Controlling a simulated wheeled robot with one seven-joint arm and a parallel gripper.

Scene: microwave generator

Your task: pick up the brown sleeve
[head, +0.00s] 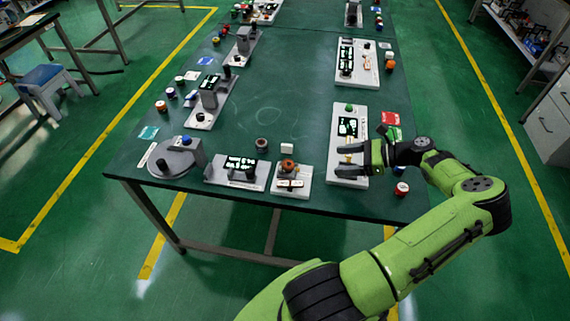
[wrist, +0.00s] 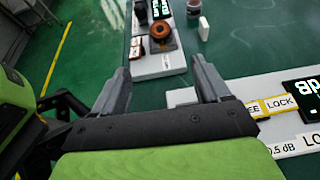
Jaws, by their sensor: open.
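A small brown ring-shaped piece (head: 261,144) stands on the green table, left of a white block; it is most likely the brown sleeve. In the wrist view the brown piece (wrist: 193,7) is cut by the top edge. An orange-brown ring (head: 287,164) sits on a small white device; it also shows in the wrist view (wrist: 161,37). My gripper (head: 342,160) is open and empty, over the front part of a white panel device, right of both pieces. Its fingers (wrist: 160,66) point toward the small device in the wrist view, apart from everything visible.
The panel device (head: 362,128) has a lit screen and LOCK label. The white block (head: 287,148) stands near the brown piece. A meter device (head: 222,172) and a round grey device (head: 172,160) line the front edge. A red-and-white piece (head: 401,189) is at right. The table's middle is clear.

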